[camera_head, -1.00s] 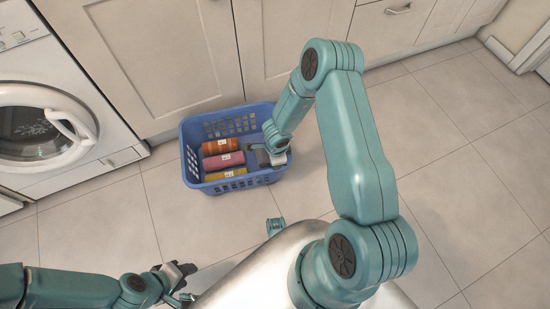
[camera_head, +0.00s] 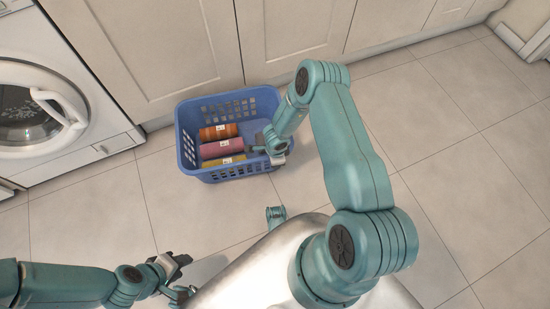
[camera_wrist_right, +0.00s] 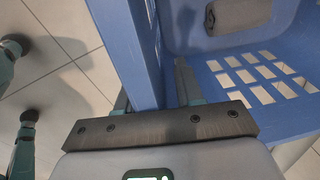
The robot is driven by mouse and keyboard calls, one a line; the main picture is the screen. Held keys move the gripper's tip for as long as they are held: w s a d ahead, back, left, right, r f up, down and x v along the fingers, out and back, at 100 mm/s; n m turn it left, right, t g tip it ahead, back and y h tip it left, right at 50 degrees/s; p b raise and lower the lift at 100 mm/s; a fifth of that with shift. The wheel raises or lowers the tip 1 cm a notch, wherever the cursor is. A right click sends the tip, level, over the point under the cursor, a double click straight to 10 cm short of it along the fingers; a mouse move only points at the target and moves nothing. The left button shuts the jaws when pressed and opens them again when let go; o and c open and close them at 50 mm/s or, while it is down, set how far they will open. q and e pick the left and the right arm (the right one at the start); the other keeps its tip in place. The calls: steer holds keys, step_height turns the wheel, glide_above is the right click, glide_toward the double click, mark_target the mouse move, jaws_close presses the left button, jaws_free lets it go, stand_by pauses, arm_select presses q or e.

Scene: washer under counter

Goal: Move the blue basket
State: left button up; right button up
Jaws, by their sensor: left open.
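The blue basket (camera_head: 236,173) is a slotted plastic tub standing upright on the floor by the cabinet doors. It holds an orange roll (camera_head: 219,131), a pink roll (camera_head: 222,148) and a yellow roll (camera_head: 225,161). My right gripper (camera_head: 264,147) is at the basket's right side. In the right wrist view, the basket's wall (camera_wrist_right: 136,45) runs between the two fingers of my right gripper (camera_wrist_right: 155,95); whether they press on it is unclear. My left gripper (camera_head: 186,276) is open and empty, low in the head view, apart from the basket.
A white washer (camera_head: 60,110) stands at the left. Pale cabinet doors (camera_head: 150,50) rise close behind the basket. The tiled floor (camera_head: 460,150) is clear to the right, and bare tiles also lie left of the basket.

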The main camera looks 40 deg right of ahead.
jaws_close()
stand_by(1.4)
